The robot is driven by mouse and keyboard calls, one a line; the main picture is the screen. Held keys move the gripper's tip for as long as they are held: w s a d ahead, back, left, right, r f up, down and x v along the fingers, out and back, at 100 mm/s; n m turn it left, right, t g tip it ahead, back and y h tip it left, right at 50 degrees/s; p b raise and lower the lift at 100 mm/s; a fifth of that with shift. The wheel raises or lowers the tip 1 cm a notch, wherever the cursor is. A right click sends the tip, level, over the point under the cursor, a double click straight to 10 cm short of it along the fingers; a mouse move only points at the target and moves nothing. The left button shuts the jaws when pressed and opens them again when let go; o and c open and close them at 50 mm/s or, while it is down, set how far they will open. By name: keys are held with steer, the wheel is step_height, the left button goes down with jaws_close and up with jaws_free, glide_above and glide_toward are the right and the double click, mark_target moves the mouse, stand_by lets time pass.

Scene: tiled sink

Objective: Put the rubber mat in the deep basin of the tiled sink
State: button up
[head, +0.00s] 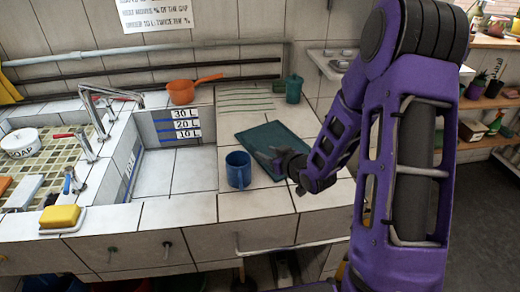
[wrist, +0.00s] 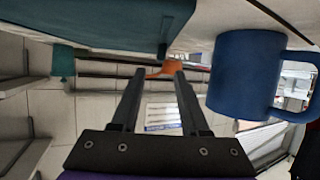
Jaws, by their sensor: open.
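The dark teal rubber mat (head: 258,138) lies flat on the white tiled counter, right of the deep basin. It also shows along the top of the wrist view (wrist: 90,22), which is upside down. The deep basin (head: 160,172) has white tiled walls and blue 10, 20 and 30 L marks; no object shows inside it. My gripper (head: 266,158) is low over the mat's front part, and my arm covers some of its right side. In the wrist view the jaws (wrist: 160,74) are open with nothing between them. I cannot tell whether they touch the mat.
A blue mug (head: 238,170) stands close left of my gripper, between mat and basin; it is large in the wrist view (wrist: 245,75). An orange pan (head: 181,92) and green cup (head: 294,88) stand behind. A faucet (head: 105,100) and yellow sponge (head: 60,216) are left.

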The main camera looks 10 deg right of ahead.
steer(key=v, duration=0.5)
steer(key=shift+o, duration=0.4)
steer(key=shift+s+d+r, duration=0.2)
steer(key=shift+s+d, duration=0.1)
steer(key=shift+s, duration=0.1)
steer(key=w+d+h, duration=0.1)
steer(key=w+d+r+g+h+p, duration=0.1)
steer(key=w, duration=0.1)
steer(key=w+d+g+h+p, duration=0.1)
steer(key=w, duration=0.1)
steer(key=shift+d+r, duration=0.25)
steer(key=shift+r, duration=0.15)
step_height(320, 180, up, 3)
steer(key=w+g+h+p, duration=0.1)
steer(key=g+p, duration=0.2)
steer(key=g, duration=0.3)
glide_toward(256, 148)
steer(key=f, duration=0.2)
steer(key=w+f, duration=0.1)
steer(key=shift+d+f+y+b, duration=0.25)
steer(key=shift+d+y+b, duration=0.05)
steer(key=shift+y+b, duration=0.1)
steer(key=shift+a+x, duration=0.15)
steer(key=shift+x, duration=1.2)
steer(key=shift+a+x, duration=0.1)
steer(key=shift+x, duration=1.2)
steer(key=shift+r, duration=0.1)
jaws_close()
steer(key=shift+w, duration=0.1)
